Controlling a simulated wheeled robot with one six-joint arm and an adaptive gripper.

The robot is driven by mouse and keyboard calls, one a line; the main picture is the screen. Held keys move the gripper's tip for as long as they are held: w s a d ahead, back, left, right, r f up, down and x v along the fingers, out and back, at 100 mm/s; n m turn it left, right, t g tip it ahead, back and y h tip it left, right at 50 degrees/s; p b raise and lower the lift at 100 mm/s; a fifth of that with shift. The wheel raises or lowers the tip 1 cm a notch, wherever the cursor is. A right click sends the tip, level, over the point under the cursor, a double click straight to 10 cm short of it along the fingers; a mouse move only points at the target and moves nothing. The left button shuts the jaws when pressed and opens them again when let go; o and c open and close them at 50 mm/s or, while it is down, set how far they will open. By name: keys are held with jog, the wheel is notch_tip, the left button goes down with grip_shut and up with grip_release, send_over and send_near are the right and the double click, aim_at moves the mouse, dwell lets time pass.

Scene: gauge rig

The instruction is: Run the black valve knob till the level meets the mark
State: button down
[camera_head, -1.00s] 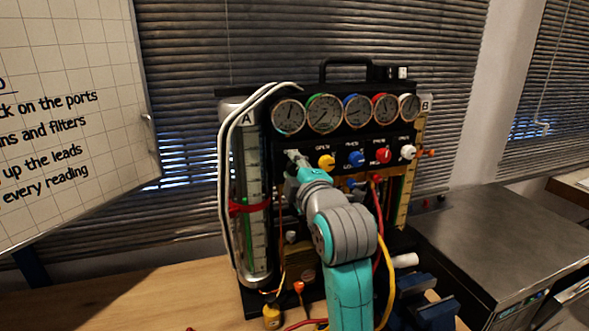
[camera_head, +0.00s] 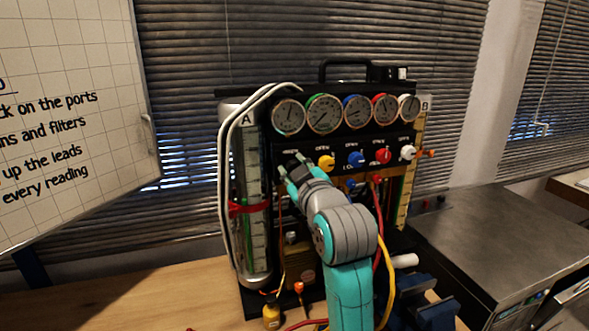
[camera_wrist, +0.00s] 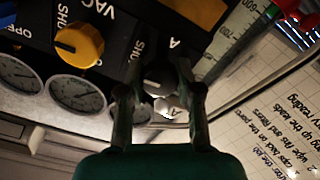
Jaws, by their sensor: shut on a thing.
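The black valve knob (camera_wrist: 157,80) has a pale pointer line and sits on the black panel between the labels SHUT and A in the wrist view. My gripper (camera_wrist: 158,88) is shut on it, one finger on each side. In the head view my gripper (camera_head: 294,168) reaches the panel's left end and hides the knob. The level tube A (camera_head: 251,165) stands upright at the rig's left, with a graduated scale and a red mark band (camera_head: 250,208) around it. I cannot make out the liquid level. Part of a scale (camera_wrist: 238,28) shows in the wrist view.
Yellow (camera_head: 326,162), blue (camera_head: 356,158), red (camera_head: 383,155) and white (camera_head: 407,152) knobs sit to the right of my gripper. Several round gauges are above. White hoses (camera_head: 226,170) run down the left side. A blue vise (camera_head: 425,308) stands at front right.

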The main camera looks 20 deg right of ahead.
jog(key=shift+m, duration=0.5)
jog(key=shift+f, duration=0.1)
jog(key=c, duration=0.8)
grip_release()
jog(key=shift+o, duration=0.2)
jog(key=shift+s, duration=0.1)
jog(key=s, duration=0.7)
jog(key=shift+s, duration=0.15)
